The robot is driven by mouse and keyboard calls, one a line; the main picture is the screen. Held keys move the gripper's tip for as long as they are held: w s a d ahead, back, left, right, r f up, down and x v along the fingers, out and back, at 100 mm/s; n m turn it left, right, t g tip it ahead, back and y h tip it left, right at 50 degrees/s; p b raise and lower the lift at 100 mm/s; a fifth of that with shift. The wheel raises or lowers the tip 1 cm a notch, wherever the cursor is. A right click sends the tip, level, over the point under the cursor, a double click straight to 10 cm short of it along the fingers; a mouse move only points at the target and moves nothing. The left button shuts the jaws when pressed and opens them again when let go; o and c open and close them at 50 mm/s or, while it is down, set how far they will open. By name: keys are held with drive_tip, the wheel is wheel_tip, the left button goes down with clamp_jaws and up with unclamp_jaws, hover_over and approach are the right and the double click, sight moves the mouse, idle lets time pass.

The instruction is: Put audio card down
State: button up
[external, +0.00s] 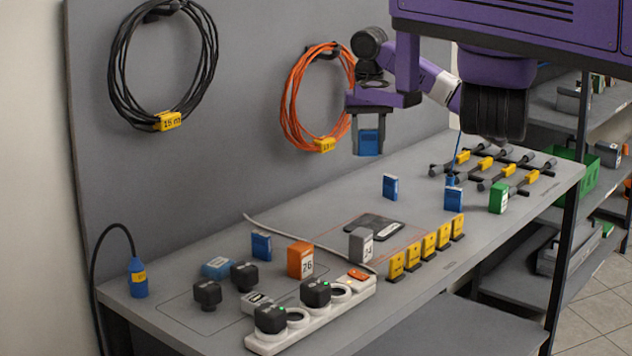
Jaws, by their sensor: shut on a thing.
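My gripper (368,143) is shut on a blue box-shaped card (370,141), which I take to be the audio card. The card hangs upright between the fingers, clear above the grey workbench (330,215) and in front of the grey back panel. Its label is too small to read. Similar blue boxes stand on the bench: one (390,186) below my gripper to the right, one (453,199) further right, and one (261,244) at the left. Another blue box (218,267) lies flat near the left end.
A dark flat pad (374,227) lies mid-bench inside a thin red outline. A row of yellow tags (428,245) stands along the front. A white power strip (310,318), orange box (300,259), grey box (361,245) and green box (498,198) stand around. Bare bench shows behind the pad.

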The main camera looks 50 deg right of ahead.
wheel_tip(320, 180, down, 19)
drive_tip(key=shift+f, duration=0.1)
idle(0.4)
drive_tip(key=shift+f, duration=0.1)
drive_tip(key=o, duration=1.3)
drive_tip(key=shift+o, duration=0.2)
wheel_tip(320, 180, up, 12)
drive_tip(key=b, duration=0.1)
drive_tip(key=shift+r, duration=0.2)
